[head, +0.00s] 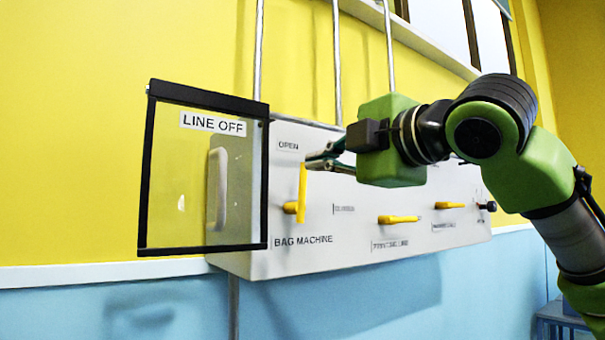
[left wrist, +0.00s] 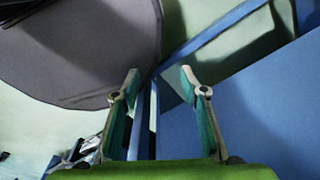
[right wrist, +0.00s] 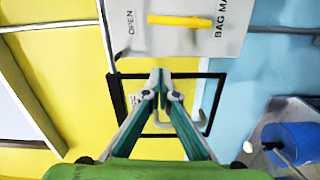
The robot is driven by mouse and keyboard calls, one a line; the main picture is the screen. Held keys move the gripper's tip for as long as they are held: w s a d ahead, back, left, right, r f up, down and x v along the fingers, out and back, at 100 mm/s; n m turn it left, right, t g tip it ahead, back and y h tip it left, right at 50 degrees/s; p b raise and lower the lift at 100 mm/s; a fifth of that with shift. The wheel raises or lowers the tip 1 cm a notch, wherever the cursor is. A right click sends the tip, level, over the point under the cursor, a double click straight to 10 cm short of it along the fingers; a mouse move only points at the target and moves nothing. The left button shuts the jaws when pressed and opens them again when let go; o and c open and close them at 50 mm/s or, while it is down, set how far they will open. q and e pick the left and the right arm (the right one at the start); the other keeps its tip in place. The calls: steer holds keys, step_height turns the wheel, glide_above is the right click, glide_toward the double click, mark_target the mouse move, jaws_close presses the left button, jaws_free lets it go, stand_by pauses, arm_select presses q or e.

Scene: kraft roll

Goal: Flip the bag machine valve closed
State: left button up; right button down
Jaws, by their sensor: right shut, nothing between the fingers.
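The bag machine valve is a yellow lever (head: 302,190) on the front of a grey-white panel box (head: 330,225), above the BAG MACHINE label. The lever stands upright, its tip toward the OPEN label. It also shows in the right wrist view (right wrist: 180,21). My right gripper (head: 308,161) is shut and empty, its fingertips close to the lever's upper end; I cannot tell from the head view whether they touch. In the right wrist view its fingertips (right wrist: 160,76) meet, with a gap to the lever. My left gripper (left wrist: 160,74) is open and empty, away from the panel.
A clear black-framed cover (head: 205,245) with a LINE OFF sign stands swung out left of the lever. Two other yellow levers (head: 398,219) (head: 450,205) lie level on the panel to the right. Pipes (head: 337,70) run up the yellow wall. A blue bucket (right wrist: 290,143) shows in the right wrist view.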

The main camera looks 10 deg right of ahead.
mark_target(301, 173)
steer(key=w+p, duration=0.2)
steer(key=w, duration=0.1)
steer(key=w+p, duration=0.2)
steer(key=w, duration=0.2)
steer(key=w+p, duration=0.2)
steer(key=w, duration=0.2)
steer(key=shift+w+a, duration=0.15)
steer(key=shift+a, duration=0.1)
steer(key=shift+w+d+f, duration=0.1)
steer(key=shift+d+f, duration=0.05)
steer(key=shift+d, duration=0.3)
steer(key=shift+w+a, duration=0.1)
steer(key=shift+a, duration=0.2)
